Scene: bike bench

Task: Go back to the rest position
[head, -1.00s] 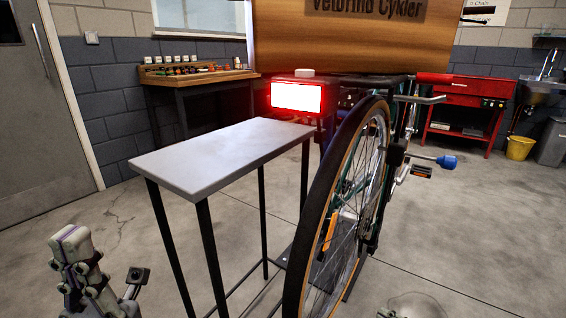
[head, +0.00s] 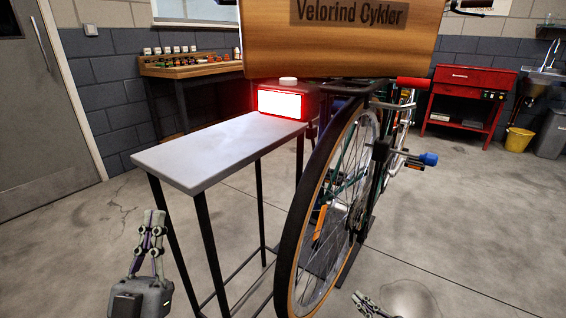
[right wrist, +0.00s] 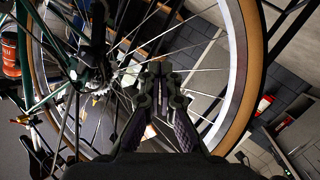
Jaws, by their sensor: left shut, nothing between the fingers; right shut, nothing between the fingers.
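My left gripper (head: 152,232) is shut and empty at the lower left of the head view, pointing up, in front of and left of the grey bench. My right gripper shows only as a small part (head: 368,303) at the bottom edge of the head view, right of the wheel. In the right wrist view its fingers (right wrist: 160,72) are shut with nothing between them. The bicycle's rear wheel (right wrist: 235,60) fills the view beyond them; whether they touch the spokes I cannot tell.
A grey-topped narrow bench (head: 215,155) stands left of the bicycle wheel (head: 300,215). A lit red lamp (head: 282,103) is at the bench's far end, below a wooden box (head: 340,40). A red cabinet (head: 468,95) and yellow bucket (head: 518,139) stand at the back right. Floor at right is clear.

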